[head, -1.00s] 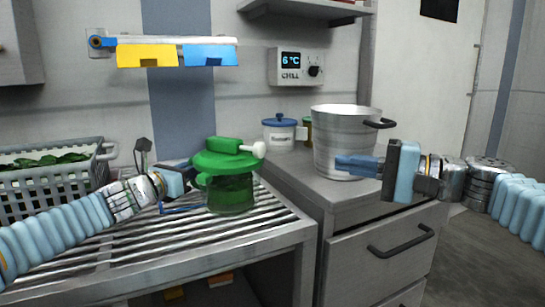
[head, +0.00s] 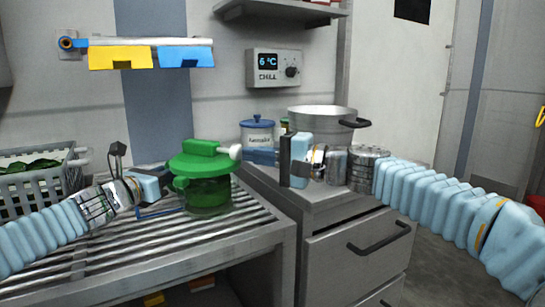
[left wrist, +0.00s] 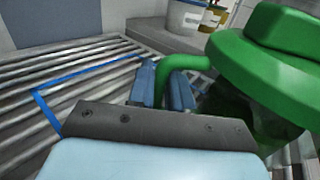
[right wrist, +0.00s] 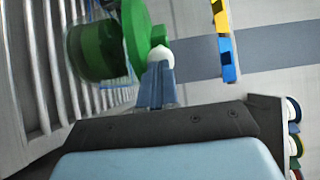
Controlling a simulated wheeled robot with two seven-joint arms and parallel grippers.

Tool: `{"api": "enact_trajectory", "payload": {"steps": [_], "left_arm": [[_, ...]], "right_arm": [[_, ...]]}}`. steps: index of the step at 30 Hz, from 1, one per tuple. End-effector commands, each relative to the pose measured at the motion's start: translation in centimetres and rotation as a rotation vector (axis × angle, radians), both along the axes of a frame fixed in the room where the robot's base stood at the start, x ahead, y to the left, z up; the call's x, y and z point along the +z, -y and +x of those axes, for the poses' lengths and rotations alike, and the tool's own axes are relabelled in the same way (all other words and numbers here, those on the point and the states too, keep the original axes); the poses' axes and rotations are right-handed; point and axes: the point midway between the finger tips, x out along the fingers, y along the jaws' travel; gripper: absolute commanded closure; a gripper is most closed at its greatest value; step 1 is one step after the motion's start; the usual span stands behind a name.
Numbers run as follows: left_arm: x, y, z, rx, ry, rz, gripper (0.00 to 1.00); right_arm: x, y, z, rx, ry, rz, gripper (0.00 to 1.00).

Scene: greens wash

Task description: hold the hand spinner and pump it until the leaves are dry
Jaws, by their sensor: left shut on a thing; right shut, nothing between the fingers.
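The green hand spinner (head: 203,182) stands on the slatted rack, its lid (head: 200,165) on and dark contents showing through the tinted bowl. A white knob (head: 235,152) sits at the right end of its top lever. My left gripper (head: 166,184) is shut on the spinner's side handle (left wrist: 178,66), seen between the fingers in the left wrist view. My right gripper (head: 262,156) is shut and empty, its tips pointing at the knob from the right. In the right wrist view the fingertips (right wrist: 160,66) are close to the knob (right wrist: 158,54); I cannot tell whether they touch.
A grey crate of greens (head: 40,180) stands left on the rack (head: 190,247). A white jar with blue lid (head: 257,135) and a metal pot (head: 310,115) stand on the counter behind my right gripper. Yellow and blue tags (head: 120,57) hang above.

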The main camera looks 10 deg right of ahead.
Motion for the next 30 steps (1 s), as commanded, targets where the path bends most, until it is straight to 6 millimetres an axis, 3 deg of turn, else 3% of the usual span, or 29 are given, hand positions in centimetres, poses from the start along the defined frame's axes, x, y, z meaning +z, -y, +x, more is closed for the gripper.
{"api": "enact_trajectory", "payload": {"steps": [12, 21, 30], "left_arm": [[-0.1, 0.1, 0.0, -0.001, 0.0, 0.004, 1.0], [-0.1, 0.1, 0.0, -0.002, 0.0, 0.004, 1.0], [0.0, 0.3, -0.1, -0.007, 0.002, 0.002, 1.0]], "right_arm": [[0.0, -0.3, 0.2, 0.0, 0.0, 0.0, 1.0], [0.0, -3.3, 2.2, 0.002, 0.0, 0.0, 1.0], [0.0, -3.2, 2.1, 0.002, -0.001, 0.0, 1.0]]}}
